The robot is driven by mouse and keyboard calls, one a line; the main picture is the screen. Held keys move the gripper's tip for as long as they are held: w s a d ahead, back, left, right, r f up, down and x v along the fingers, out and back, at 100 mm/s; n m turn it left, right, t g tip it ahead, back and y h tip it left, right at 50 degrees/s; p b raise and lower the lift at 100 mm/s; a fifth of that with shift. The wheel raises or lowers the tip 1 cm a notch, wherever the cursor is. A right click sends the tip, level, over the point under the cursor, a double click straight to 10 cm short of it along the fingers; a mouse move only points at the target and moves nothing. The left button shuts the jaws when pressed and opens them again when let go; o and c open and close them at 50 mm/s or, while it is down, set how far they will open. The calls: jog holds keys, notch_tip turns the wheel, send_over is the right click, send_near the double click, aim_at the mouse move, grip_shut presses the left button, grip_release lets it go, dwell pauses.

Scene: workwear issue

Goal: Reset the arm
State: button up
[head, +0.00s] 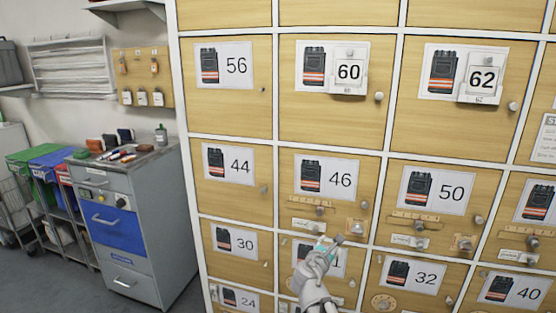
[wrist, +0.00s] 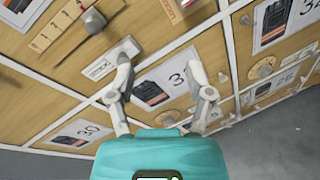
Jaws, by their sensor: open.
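My arm and gripper (head: 332,243) reach up from the bottom of the head view, in front of the locker wall just below the door marked 46 (head: 322,186). In the wrist view my gripper (wrist: 158,66) has its two fingers spread apart, with nothing between them. Behind the fingers is a locker door whose picture card (wrist: 163,82) shows a dark garment and a partly hidden number starting with 3. The gripper covers part of this door in the head view. Whether a fingertip touches the locker front cannot be told.
The lockers have small knobs, such as the one on door 50 (head: 478,219), and some have slotted wooden strips (head: 421,224). A grey cabinet (head: 138,219) with small items on top stands at left. Beside it are coloured bins (head: 50,160). Grey floor lies between cabinet and lockers.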

jog(key=s+d+f+m+g+y, duration=0.1)
jog(key=s+d+f+m+g, duration=0.3)
jog(key=m, duration=0.3)
jog(key=s+d+f+m+g, duration=0.2)
jog(key=s+f+m+g, duration=0.2)
jog(key=f+m, duration=0.25)
jog(key=s+a+f+m+g+y, duration=0.2)
jog(key=s+a+m+g+y, duration=0.15)
jog(key=s+m, duration=0.2)
jog(key=s+a+f+m+g+y, duration=0.2)
jog(key=s+f+m+g+y, duration=0.15)
jog(key=m, duration=0.25)
notch_tip(320, 180, up, 25)
jog(key=t+p, duration=0.1)
jog(key=p, duration=2.3)
jog(key=shift+s, duration=0.15)
